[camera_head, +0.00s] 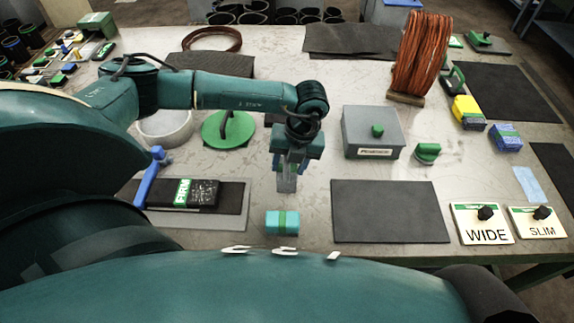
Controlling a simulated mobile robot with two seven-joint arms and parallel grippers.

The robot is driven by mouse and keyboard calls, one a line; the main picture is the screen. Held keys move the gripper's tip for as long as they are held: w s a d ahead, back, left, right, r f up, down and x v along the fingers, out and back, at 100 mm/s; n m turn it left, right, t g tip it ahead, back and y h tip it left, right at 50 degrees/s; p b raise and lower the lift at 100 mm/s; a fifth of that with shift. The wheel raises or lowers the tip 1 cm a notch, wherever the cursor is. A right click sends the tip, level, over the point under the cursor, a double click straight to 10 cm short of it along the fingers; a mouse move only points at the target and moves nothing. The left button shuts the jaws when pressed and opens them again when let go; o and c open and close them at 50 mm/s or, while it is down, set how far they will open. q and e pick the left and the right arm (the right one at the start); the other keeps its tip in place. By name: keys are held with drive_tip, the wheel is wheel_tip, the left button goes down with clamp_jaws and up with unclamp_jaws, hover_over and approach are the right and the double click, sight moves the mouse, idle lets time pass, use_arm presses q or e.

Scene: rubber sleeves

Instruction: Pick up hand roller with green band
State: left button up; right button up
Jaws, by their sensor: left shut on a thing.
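My left gripper (287,182) is over the middle of the table, pointing down. It is shut on a small grey piece between its fingertips, mostly hidden, and I cannot tell what it is. A small teal block or roller with a green band (282,222) lies on the table just in front of the gripper, apart from it in the picture. I cannot tell for sure which thing is the hand roller. A blue-handled tool (150,177) stands at the left edge of a mat. My right gripper is not in view.
A black block marked FIRM (190,193) lies on the left mat. A dark mat (389,212) is bare at right. A grey box (372,131), green disc (226,129), copper coil (421,55), and WIDE (483,224) and SLIM (538,222) plates stand around.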

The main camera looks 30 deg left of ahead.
use_arm(q)
drive_tip(key=c, duration=0.5)
wheel_tip(320, 180, up, 10)
drive_tip(key=shift+r+b, duration=0.1)
drive_tip(key=shift+b, duration=0.6)
